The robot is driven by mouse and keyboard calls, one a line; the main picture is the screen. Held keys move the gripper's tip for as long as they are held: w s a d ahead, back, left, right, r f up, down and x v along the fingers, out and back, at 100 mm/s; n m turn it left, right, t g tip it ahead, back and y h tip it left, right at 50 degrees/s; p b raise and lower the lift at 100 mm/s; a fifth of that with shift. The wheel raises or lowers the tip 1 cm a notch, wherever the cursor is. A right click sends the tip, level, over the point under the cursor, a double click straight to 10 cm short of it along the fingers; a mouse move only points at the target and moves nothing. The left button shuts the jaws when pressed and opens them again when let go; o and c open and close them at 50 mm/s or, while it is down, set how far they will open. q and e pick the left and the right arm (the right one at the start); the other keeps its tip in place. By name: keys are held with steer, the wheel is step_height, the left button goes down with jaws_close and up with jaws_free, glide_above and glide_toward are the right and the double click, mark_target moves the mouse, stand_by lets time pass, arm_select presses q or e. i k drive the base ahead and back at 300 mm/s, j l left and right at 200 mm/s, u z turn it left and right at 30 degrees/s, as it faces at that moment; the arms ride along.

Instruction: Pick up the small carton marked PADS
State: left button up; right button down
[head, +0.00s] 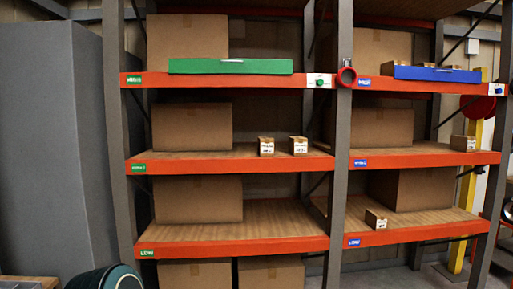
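Several small brown cartons with white labels stand on the shelves, and their print is too small to read, so I cannot tell which is marked PADS. Two stand side by side at the front of the left bay's middle shelf, the left carton (266,146) and the right carton (298,145). Another carton (376,219) is at the front of the right bay's low shelf. One more carton (463,143) is on the right bay's middle shelf. Further cartons on the top right shelf are partly hidden by the blue bin. Neither gripper is in view.
A grey upright (340,145) divides the two bays. Large boxes (192,127) fill the back of the shelves. A green bin (230,66) and a blue bin (437,74) sit on the top shelves. A grey cabinet (45,145) stands left.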

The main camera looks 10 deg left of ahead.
mark_target(265, 144)
steer(key=i+j, duration=0.15)
steer(key=j, duration=0.15)
steer(key=i+j, duration=0.1)
steer(key=j, duration=0.2)
steer(key=i+j, duration=0.15)
steer(key=j, duration=0.15)
steer(key=i+j+z, duration=0.1)
steer(key=i, duration=0.45)
